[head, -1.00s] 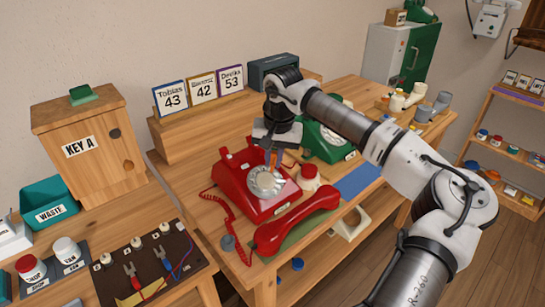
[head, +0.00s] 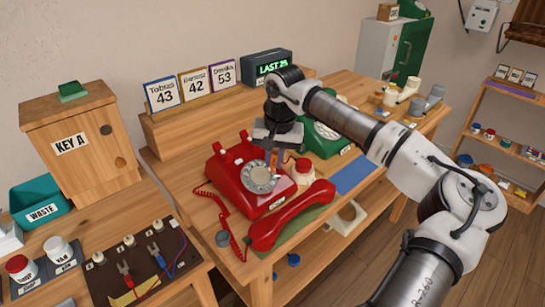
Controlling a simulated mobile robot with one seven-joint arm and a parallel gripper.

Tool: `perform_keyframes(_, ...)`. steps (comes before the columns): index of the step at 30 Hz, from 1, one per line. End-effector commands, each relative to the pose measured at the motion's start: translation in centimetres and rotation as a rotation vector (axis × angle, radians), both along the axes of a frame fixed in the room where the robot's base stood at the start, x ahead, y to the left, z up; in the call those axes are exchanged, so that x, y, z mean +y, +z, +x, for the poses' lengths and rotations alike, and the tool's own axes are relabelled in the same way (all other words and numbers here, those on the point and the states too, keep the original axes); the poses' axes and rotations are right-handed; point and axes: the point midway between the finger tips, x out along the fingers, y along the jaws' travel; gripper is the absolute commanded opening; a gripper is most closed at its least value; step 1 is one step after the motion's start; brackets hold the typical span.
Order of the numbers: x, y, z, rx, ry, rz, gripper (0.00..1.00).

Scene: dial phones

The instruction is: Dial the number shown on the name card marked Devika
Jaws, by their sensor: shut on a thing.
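The red phone (head: 228,180) stands on the wooden bench, with its round pale dial (head: 258,177) facing up. Its red handset (head: 290,216) lies off the cradle on a green mat in front. The Devika card (head: 223,73), purple-framed, reads 53. It stands on the wooden ledge beside a yellow-framed card (head: 194,84) reading 42 and the Tobias card (head: 161,94) reading 43. My gripper (head: 276,150) points down just above the dial's back right edge, shut on a small orange stick-like thing (head: 274,160). Its tip reaches about dial level; contact is unclear.
A dark box (head: 267,69) has a lit green display that seems to read LAST 25. A green phone (head: 322,138) stands behind my arm. A red-topped white jar (head: 302,171) is close right of the dial. A blue mat (head: 357,177) lies bare.

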Motion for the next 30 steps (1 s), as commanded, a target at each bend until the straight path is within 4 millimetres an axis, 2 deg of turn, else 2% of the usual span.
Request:
perform_keyframes(10,-0.1,-0.3,-0.5,0.0,0.001,0.0,0.0)
perform_keyframes(21,-0.5,1.4,-1.0,0.0,0.0,0.0,0.0)
perform_keyframes(30,-0.6,1.5,-1.1,0.0,0.0,0.0,0.0)
